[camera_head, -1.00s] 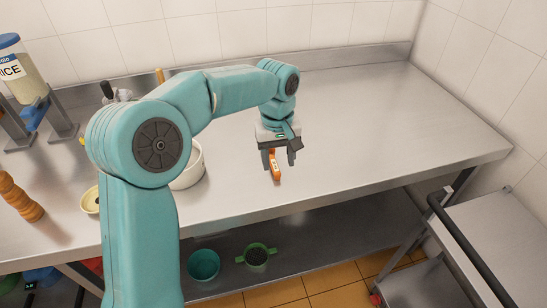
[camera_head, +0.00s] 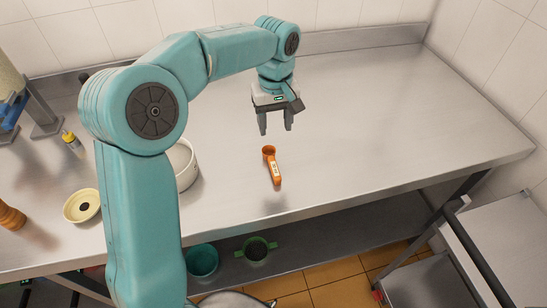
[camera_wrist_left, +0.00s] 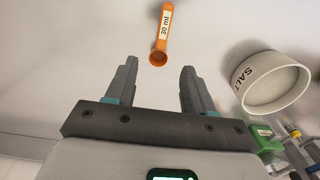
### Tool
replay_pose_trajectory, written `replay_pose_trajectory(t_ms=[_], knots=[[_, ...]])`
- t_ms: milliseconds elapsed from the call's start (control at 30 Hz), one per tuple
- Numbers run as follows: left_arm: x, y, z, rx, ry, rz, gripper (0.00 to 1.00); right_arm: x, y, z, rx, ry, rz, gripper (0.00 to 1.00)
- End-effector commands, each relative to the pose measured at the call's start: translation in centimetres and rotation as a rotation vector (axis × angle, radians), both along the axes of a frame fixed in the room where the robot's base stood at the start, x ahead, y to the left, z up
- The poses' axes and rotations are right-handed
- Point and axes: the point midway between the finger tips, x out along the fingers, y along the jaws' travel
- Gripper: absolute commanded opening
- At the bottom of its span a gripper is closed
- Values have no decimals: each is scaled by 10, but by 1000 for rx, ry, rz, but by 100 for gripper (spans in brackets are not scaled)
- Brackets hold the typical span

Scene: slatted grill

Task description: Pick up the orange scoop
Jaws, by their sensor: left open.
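The orange scoop (camera_head: 273,167) lies on the steel table, its round cup toward the back and its handle toward the table's front edge. My left gripper (camera_head: 275,130) is open and empty, above and behind the scoop, apart from it. In the left wrist view the scoop (camera_wrist_left: 163,35), with a "30 ml" label on its handle, shows beyond the open left gripper (camera_wrist_left: 152,70), its cup nearest the fingers. My right gripper is in neither view.
A white pot (camera_head: 186,165) stands left of the scoop, partly behind my arm; the left wrist view shows it marked "SALT" (camera_wrist_left: 270,83). A cream bowl (camera_head: 82,205) lies further left. The table's right side is clear.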

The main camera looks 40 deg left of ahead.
Motion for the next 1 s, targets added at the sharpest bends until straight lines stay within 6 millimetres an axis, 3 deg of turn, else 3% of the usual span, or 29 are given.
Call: replay_pose_trajectory(t_ms=[300, 633, 833, 1000], knots=[[-5, -2, -74, -1, 6, 0, 53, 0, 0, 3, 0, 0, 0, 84], [-3, -1, -106, -1, 5, 1, 53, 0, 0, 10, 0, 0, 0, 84], [-2, 1, -139, -1, 5, 1, 53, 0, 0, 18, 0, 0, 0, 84], [-1, 2, -149, 0, 1, 1, 53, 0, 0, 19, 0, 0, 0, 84]])
